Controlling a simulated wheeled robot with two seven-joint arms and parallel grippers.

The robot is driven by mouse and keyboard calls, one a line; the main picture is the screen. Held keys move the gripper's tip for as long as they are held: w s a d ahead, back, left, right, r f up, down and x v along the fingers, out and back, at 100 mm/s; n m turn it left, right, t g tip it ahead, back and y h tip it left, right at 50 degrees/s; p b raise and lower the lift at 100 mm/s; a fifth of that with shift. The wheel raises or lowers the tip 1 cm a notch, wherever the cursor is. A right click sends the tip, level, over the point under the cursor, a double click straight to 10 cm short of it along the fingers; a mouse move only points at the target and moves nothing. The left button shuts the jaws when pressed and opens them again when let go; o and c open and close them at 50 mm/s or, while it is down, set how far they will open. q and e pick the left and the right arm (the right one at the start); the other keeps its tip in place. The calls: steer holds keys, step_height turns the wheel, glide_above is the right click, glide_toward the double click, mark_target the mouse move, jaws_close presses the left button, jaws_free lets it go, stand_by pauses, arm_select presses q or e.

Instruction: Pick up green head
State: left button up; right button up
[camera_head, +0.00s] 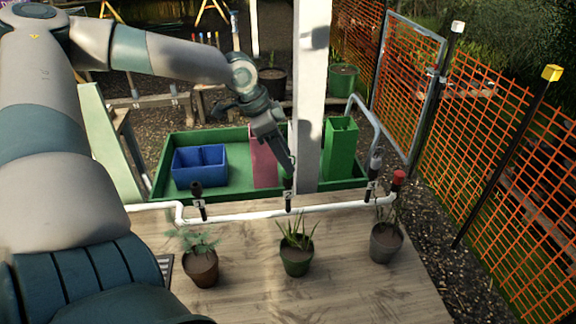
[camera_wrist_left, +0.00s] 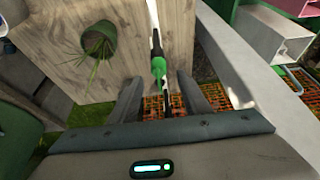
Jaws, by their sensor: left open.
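The green head (camera_wrist_left: 158,66) shows in the left wrist view on a dark stem, between the two fingers of my left gripper (camera_wrist_left: 157,84). The fingers are apart, with a gap on each side of it. In the head view my left gripper (camera_head: 287,168) points down just above the middle black fitting (camera_head: 288,194) on the white pipe. There the gripper mostly hides the green head. A red head (camera_head: 398,177) stands at the right end of the pipe. My right gripper is in neither view.
The white pipe (camera_head: 245,217) runs along the wooden table's (camera_head: 340,285) back edge. Three potted plants stand in front: left (camera_head: 203,270), middle (camera_head: 296,262), right (camera_head: 385,246). Behind are a white post (camera_head: 310,90), a blue bin (camera_head: 200,167) and a tall green bin (camera_head: 340,150).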

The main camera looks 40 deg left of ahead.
arm_select(q)
steer(key=shift+x, duration=1.35)
steer(key=shift+c, duration=0.3)
jaws_close()
